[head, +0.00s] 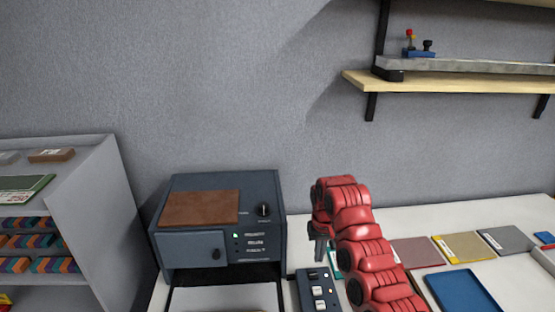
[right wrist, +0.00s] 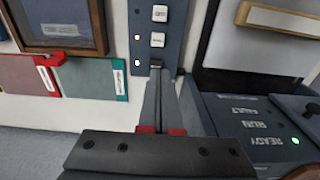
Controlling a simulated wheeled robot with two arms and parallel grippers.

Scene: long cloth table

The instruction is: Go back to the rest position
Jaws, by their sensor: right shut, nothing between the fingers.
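My red right arm reaches in from the bottom of the head view. Its gripper (head: 319,250) points down beside the dark machine, above the small button panel (head: 318,290). In the right wrist view the fingers of the right gripper (right wrist: 157,75) are together and empty, with their tips at the end of the button panel (right wrist: 158,25). I cannot tell whether they touch it. My left gripper is not in view.
The dark machine (head: 215,262) with a brown plate (head: 200,208) on top stands left of my right gripper. A grey rack (head: 100,180) stands at far left. Coloured sample cards (head: 464,247) and a blue tray (head: 462,290) lie on the right. A wall shelf (head: 450,82) hangs above.

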